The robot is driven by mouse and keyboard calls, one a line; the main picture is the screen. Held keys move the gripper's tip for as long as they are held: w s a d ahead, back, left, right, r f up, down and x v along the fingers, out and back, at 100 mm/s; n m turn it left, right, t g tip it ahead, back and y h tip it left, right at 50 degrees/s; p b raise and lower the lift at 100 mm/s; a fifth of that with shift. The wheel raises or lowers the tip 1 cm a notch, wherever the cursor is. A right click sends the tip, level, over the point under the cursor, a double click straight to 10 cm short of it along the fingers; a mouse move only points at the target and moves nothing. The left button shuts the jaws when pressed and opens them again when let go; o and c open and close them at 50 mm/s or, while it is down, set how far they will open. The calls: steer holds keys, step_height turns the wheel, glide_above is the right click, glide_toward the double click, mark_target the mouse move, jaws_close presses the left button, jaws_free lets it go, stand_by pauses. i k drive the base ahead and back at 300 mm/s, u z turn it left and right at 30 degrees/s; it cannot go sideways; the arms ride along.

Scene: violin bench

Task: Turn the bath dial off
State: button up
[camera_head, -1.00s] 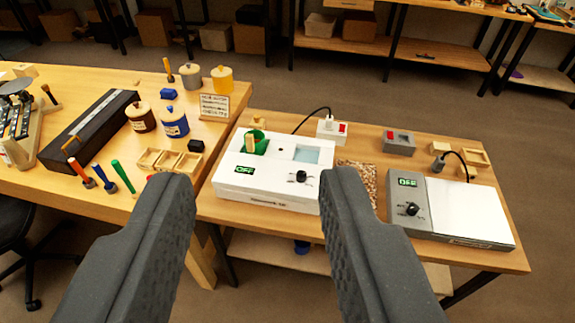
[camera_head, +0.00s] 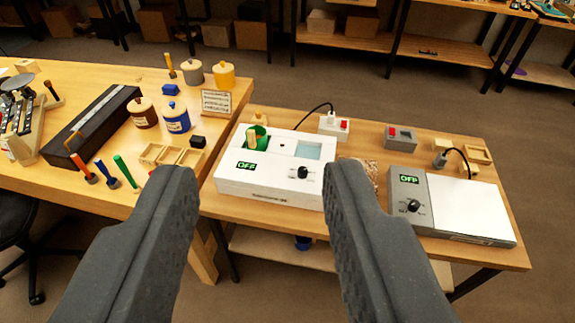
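A white bath unit (camera_head: 262,192) stands on the right-hand table, with a green cup in its left well and a pale blue well at its right. Its black dial (camera_head: 303,172) is on the sloping front, and its green display (camera_head: 247,166) reads OFF. A second unit, grey with a white flat plate (camera_head: 470,208), stands to the right. It has its own black dial (camera_head: 413,205) and a green display that appears to read OFF. My gripper (camera_head: 262,180) is open and empty, its two dark fingers in the foreground, apart from both dials.
A small white box with a red switch (camera_head: 334,127) and a grey box (camera_head: 400,138) sit behind the units. The left bench (camera_head: 100,197) holds jars, coloured-handled tools, a long dark case and small wooden trays.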

mark_target(303, 171)
steer(key=u, duration=0.45)
steer(key=i, duration=1.25)
steer(key=z, duration=0.4)
